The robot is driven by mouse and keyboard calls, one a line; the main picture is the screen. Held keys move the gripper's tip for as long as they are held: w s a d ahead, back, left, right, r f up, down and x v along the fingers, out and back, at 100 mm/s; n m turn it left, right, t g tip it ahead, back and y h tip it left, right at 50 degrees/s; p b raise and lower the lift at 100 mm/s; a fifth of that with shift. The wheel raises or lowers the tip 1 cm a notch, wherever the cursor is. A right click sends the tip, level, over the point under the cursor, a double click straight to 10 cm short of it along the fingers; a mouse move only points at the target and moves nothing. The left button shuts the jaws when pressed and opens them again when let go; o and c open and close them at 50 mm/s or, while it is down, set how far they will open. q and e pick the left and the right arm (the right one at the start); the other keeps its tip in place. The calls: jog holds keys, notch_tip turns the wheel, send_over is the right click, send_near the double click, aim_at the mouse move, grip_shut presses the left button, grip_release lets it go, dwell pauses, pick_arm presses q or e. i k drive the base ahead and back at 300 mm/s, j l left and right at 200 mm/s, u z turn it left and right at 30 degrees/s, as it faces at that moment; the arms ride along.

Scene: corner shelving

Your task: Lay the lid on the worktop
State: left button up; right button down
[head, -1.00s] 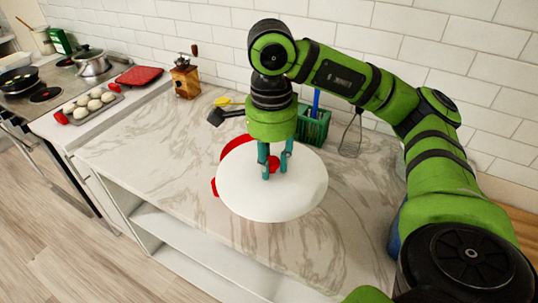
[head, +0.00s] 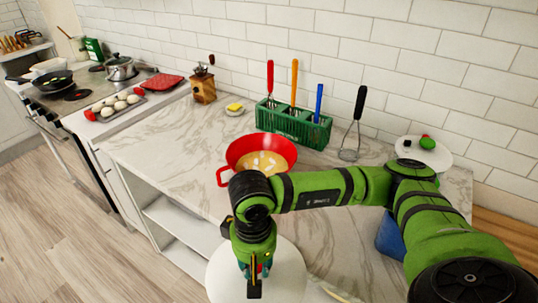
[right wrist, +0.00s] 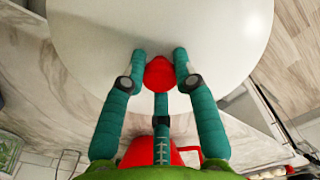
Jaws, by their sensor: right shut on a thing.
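The lid (head: 291,275) is a white disc with a red knob (right wrist: 159,74). My right gripper (right wrist: 160,70) is shut on the knob. In the head view, the gripper and lid are at the bottom, by the front edge of the marble worktop (head: 180,150). The lid's near part is cut off by the picture. In the right wrist view, floor shows beside the lid. I cannot tell whether the lid touches the worktop. The red pan (head: 233,152) stands uncovered behind it, with yellowish contents. My left gripper is in neither view.
A green rack (head: 290,124) with utensils stands at the wall, a whisk (head: 350,145) beside it. A plate (head: 440,160) with small items and a blue object (head: 388,238) are right. A wooden grinder (head: 203,88) stands back left. The left of the worktop is clear.

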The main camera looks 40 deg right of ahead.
aim_at(177, 142)
jog(key=i+j, duration=0.25)
jog(key=i, duration=0.25)
jog(key=i+j+z, duration=0.1)
jog(key=i, duration=0.4)
jog(key=i+j, duration=0.65)
jog(key=i, duration=0.35)
jog(key=i+j+z, duration=0.1)
jog(key=i+j, duration=0.15)
jog(key=i, duration=0.25)
jog(key=j+z, duration=0.1)
jog(key=z, duration=1.1)
jog(key=i+j, duration=0.05)
